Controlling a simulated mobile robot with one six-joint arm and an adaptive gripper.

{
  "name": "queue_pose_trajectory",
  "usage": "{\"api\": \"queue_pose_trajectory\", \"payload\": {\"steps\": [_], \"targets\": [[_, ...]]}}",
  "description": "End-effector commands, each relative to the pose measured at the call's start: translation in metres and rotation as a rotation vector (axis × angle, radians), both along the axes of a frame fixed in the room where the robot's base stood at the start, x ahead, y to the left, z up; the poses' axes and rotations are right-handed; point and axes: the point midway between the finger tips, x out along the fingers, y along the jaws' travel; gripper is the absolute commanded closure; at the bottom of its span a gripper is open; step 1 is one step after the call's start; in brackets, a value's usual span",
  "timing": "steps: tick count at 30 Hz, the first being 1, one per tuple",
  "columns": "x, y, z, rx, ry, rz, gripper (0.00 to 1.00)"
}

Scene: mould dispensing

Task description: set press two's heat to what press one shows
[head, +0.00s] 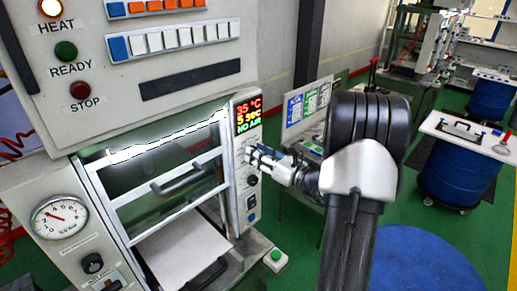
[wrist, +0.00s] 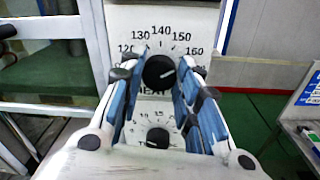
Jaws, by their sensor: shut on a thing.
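The black heat knob (wrist: 159,72) sits in a printed scale that shows 120 to 160 in the wrist view. Its white pointer mark slants to the upper right. My gripper (head: 256,155) reaches the press's narrow control column from the right. In the wrist view my gripper (wrist: 160,78) has its blue-padded fingers on both sides of the knob, shut on it. The fingers hide part of the scale and the label below. The press's display (head: 248,114) reads 35 °C, 5 sec and NO AIR. A smaller time knob (wrist: 158,138) is below the heat knob.
The press front has a lit HEAT lamp (head: 51,8), a green READY button (head: 66,50), a red STOP button (head: 80,90) and a pressure gauge (head: 60,218). Its guard has a grey handle (head: 179,181). A blue drum (head: 460,172) with a tray top stands at right. Green floor lies between.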

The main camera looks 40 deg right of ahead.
Motion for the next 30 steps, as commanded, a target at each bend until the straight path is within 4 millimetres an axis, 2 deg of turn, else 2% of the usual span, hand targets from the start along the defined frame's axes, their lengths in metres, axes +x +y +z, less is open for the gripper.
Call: {"api": "queue_pose_trajectory", "payload": {"steps": [15,30], "targets": [[0.0,-0.001,0.0011,0.433,0.034,0.0,0.93],[0.0001,-0.0013,-0.0004,0.588,0.044,0.0,0.93]]}}
